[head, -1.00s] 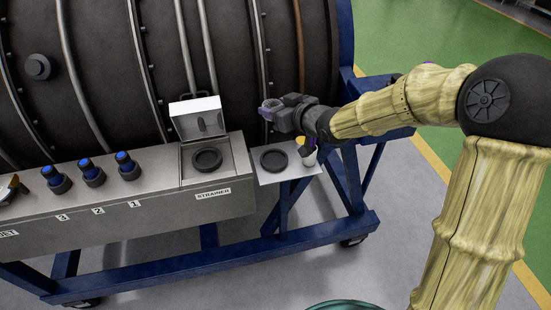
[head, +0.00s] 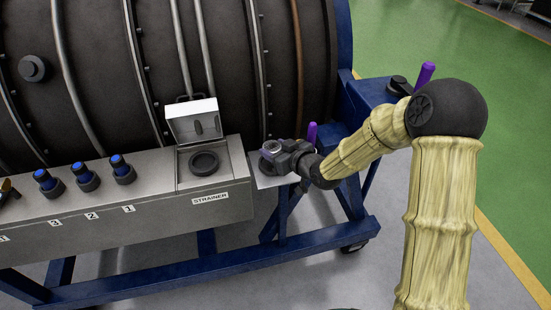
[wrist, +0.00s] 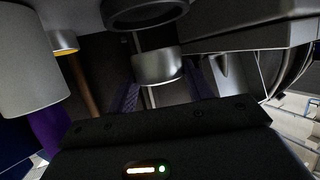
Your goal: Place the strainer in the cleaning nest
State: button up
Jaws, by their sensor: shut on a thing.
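My gripper (head: 273,150) is shut on the strainer (head: 271,147), a small silvery cylinder. The wrist view shows the strainer (wrist: 158,65) between my two purple fingers. It is over the small side plate (head: 262,182), where the black ring of the nest now lies largely hidden behind my gripper. In the wrist view a dark ring (wrist: 145,14) lies just past the strainer; I cannot tell whether they touch.
The bench box marked STRAINER (head: 215,205) has an open lid (head: 194,121) and an empty-looking black ring (head: 204,163). A purple handle (head: 312,133) stands close beside my gripper. A white cup (wrist: 30,60) is near in the wrist view. Several blue-capped fittings (head: 118,162) stand left.

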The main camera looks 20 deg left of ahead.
jog(key=shift+f, duration=1.9)
jog(key=shift+f+b, duration=0.15)
jog(key=shift+b, duration=0.15)
jog(key=o, duration=1)
jog(key=shift+o, duration=0.2)
